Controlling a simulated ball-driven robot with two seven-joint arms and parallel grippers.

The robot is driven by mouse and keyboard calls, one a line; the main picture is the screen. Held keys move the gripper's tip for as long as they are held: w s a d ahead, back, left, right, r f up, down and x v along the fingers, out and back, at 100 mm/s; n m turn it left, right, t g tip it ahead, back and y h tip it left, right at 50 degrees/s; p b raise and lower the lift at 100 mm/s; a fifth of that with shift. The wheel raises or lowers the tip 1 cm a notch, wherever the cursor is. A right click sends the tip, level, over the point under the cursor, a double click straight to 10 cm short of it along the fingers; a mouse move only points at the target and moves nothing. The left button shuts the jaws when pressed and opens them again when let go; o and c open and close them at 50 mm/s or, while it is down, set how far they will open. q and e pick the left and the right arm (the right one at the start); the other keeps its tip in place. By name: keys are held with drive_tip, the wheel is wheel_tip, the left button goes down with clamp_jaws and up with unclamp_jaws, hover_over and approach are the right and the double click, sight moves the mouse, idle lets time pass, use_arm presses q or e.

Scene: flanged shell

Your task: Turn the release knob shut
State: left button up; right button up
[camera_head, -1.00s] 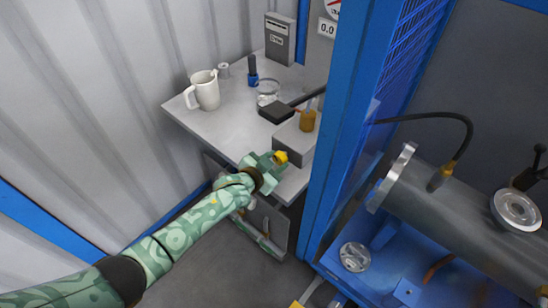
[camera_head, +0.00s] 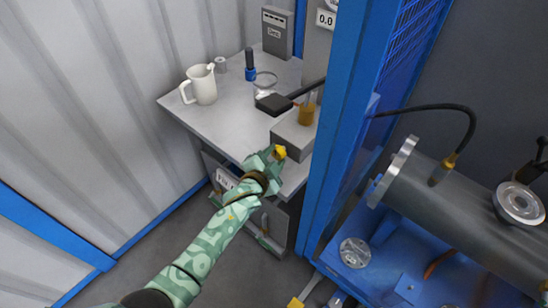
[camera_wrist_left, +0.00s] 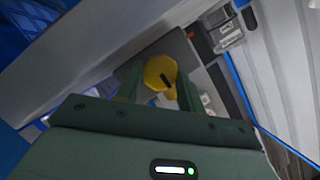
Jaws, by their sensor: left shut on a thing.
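The release knob (camera_head: 280,152) is yellow and sits at the front face of the grey box on the bench, at my left gripper's tips. In the left wrist view the yellow knob (camera_wrist_left: 160,75) shows a dark mark on its face and lies between the two green fingers. My left gripper (camera_head: 273,156), green, is shut on the knob; it also shows in the left wrist view (camera_wrist_left: 158,88). The fingers hide part of the knob. My right gripper is not in view.
On the bench (camera_head: 215,120) stand a white jug (camera_head: 204,86), a blue-based dark tool (camera_head: 250,65), a black block (camera_head: 273,104) and an amber cup (camera_head: 307,112). A blue post (camera_head: 335,120) rises close right of the knob. A large grey cylinder (camera_head: 450,205) lies beyond it.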

use_arm(q)
drive_tip(key=shift+f, duration=0.1)
drive_tip(key=o, duration=0.7)
drive_tip(key=shift+s+a+r, duration=0.1)
drive_tip(key=shift+s+r, duration=0.1)
drive_tip(key=shift+s, duration=0.1)
drive_tip(key=p+v, duration=0.5)
drive_tip(key=v, duration=1)
drive_tip(key=shift+s, duration=0.3)
drive_tip(key=shift+a, duration=0.15)
